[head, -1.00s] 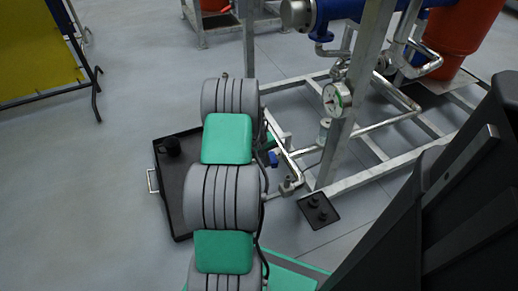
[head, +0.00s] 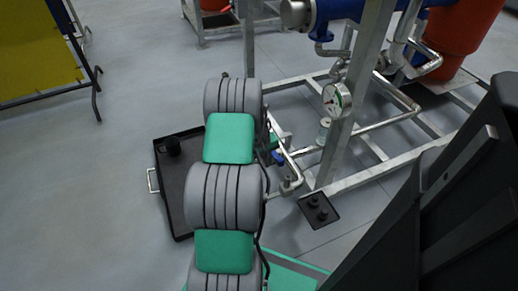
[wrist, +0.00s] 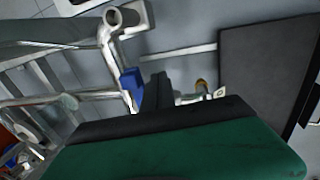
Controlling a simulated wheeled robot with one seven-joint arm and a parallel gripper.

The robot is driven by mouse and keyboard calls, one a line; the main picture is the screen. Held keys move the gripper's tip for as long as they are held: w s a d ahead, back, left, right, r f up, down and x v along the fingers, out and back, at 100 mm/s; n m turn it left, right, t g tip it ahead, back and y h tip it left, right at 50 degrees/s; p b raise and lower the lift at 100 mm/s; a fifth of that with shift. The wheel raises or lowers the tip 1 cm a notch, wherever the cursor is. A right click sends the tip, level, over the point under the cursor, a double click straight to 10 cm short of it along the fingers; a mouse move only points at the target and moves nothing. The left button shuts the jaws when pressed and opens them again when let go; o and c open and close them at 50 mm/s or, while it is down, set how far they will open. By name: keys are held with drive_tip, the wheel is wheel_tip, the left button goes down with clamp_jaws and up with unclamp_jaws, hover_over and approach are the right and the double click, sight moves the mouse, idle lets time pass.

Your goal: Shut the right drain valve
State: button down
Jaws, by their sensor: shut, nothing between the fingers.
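A blue valve handle (head: 278,157) shows beside the silver drain pipe, just right of my arm in the head view. In the wrist view the blue handle (wrist: 131,80) is close to the left of my fingers, near the open pipe end. My gripper (wrist: 158,88) is shut and empty, its dark fingers together beyond the green body. Whether the fingers touch the handle cannot be told. A small brass-coloured fitting (wrist: 201,86) with a pale metal piece shows right of the fingers. My arm hides part of the pipework in the head view, and the fingertips are not clear there.
A black tray (head: 172,195) with a dark round item lies on the floor left of my arm. A pressure gauge (head: 336,98) sits on the upright.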

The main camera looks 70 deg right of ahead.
drive_tip(key=s+d+p+v, duration=0.1)
drive_tip(key=p+v, duration=0.4)
drive_tip(key=v, duration=0.1)
drive_tip(key=shift+w+a+r, duration=0.3)
drive_tip(key=shift+a+r, duration=0.05)
drive_tip(key=shift+r, duration=0.2)
